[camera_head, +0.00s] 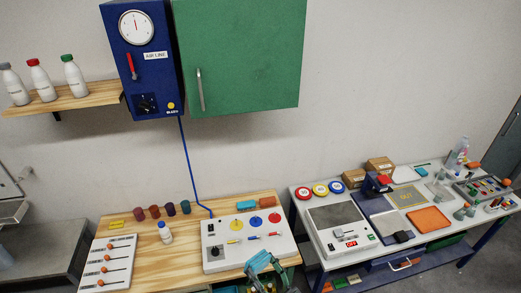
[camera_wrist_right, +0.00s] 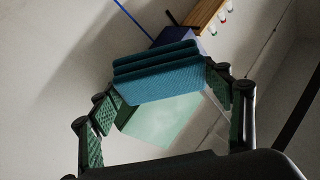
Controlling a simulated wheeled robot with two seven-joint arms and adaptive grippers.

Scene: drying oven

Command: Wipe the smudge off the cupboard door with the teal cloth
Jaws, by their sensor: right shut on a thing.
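The green cupboard door (camera_head: 245,55) hangs on the wall, shut, with a metal handle (camera_head: 200,90) near its left edge. I cannot make out a smudge on it. My right gripper (camera_head: 263,272) is at the bottom of the head view, in front of the wooden table and well below the door. It is shut on the folded teal cloth (camera_head: 257,261). In the right wrist view the cloth (camera_wrist_right: 160,72) spans between the fingers of the gripper (camera_wrist_right: 168,110), its ridged folds outward. A pale green surface (camera_wrist_right: 160,125) shows behind it. My left gripper is not in view.
A blue air-line cabinet (camera_head: 143,60) adjoins the cupboard's left side. A shelf (camera_head: 75,100) with bottles is further left. Below stand a wooden table (camera_head: 130,220) with a white panel (camera_head: 220,262) and a crowded white bench (camera_head: 310,225). The wall right of the cupboard is bare.

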